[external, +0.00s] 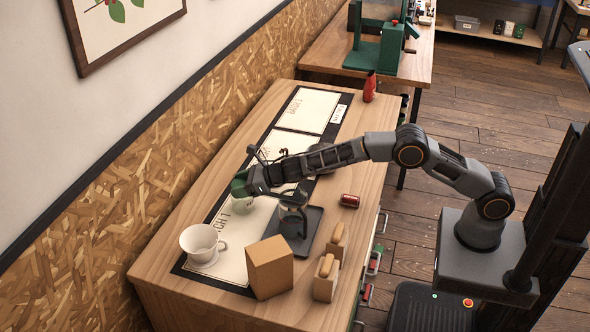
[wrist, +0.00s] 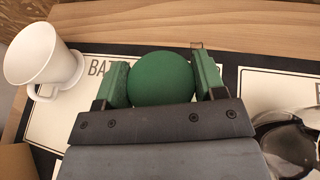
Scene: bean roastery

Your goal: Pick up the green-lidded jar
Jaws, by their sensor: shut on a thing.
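The green-lidded jar (external: 240,190) is at my gripper (external: 248,185) on the far side of the wooden counter, over the mat. In the wrist view its round green lid (wrist: 161,78) fills the space between the two green-padded fingers of my gripper (wrist: 161,84). The fingers are shut on it from both sides. The jar's body below the lid is mostly hidden in the wrist view. I cannot tell whether its base touches the mat.
A white cup (external: 201,242) stands left of the jar. A glass carafe (external: 292,218) on a dark tray (external: 312,236) is close to my gripper. The mat's far panels (external: 305,110) are clear.

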